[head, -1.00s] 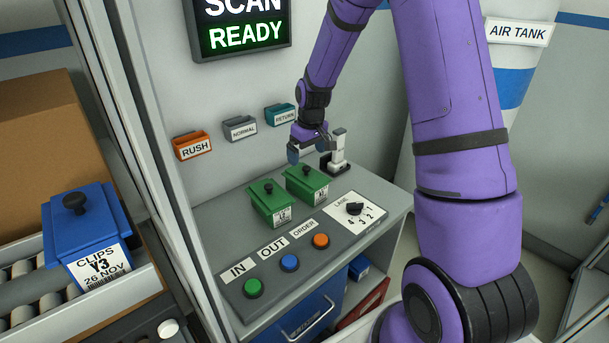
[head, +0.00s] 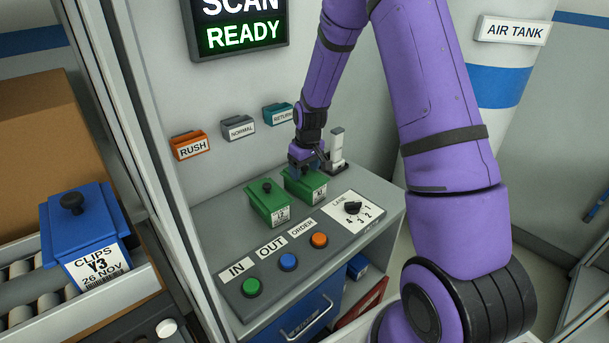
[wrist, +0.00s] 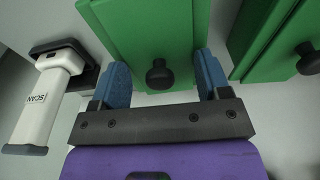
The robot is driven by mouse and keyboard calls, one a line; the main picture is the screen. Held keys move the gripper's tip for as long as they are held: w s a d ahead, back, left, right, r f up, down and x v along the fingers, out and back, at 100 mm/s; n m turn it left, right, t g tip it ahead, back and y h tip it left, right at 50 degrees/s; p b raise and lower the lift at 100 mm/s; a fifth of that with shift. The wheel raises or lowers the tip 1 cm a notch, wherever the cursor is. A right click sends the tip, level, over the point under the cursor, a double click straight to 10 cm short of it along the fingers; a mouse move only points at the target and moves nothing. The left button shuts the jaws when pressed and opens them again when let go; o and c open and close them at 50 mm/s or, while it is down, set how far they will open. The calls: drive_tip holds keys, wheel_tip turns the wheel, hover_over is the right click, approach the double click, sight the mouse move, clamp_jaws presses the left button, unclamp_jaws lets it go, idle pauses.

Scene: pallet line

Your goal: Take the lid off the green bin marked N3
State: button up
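Two green lidded bins with black knobs stand side by side on the grey console, a left one (head: 268,205) and a right one (head: 303,190). Their white labels are too small to read surely in the head view. My gripper (head: 305,172) is at the right bin's lid and hides its knob there. In the wrist view my gripper (wrist: 163,77) is open, with a blue finger on each side of that lid's black knob (wrist: 159,75); gaps show between fingers and knob. The left bin (wrist: 275,40) is at the right of this view.
A white scanner (head: 337,148) stands close beside the right bin and shows in the wrist view (wrist: 45,100). Buttons and a lane dial (head: 353,208) lie in front.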

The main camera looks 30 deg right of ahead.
sight(305, 167)
drive_tip(key=c, duration=0.3)
drive_tip(key=shift+r, duration=0.1)
drive_tip(key=shift+r, duration=0.45)
drive_tip(key=r, duration=0.2)
drive_tip(key=shift+s+r, duration=0.3)
drive_tip(key=shift+s, duration=0.05)
drive_tip(key=s, duration=0.5)
drive_tip(key=s+r, duration=0.1)
drive_tip(key=s, duration=0.9)
drive_tip(key=shift+s+r, duration=0.15)
drive_tip(key=shift+s, duration=0.05)
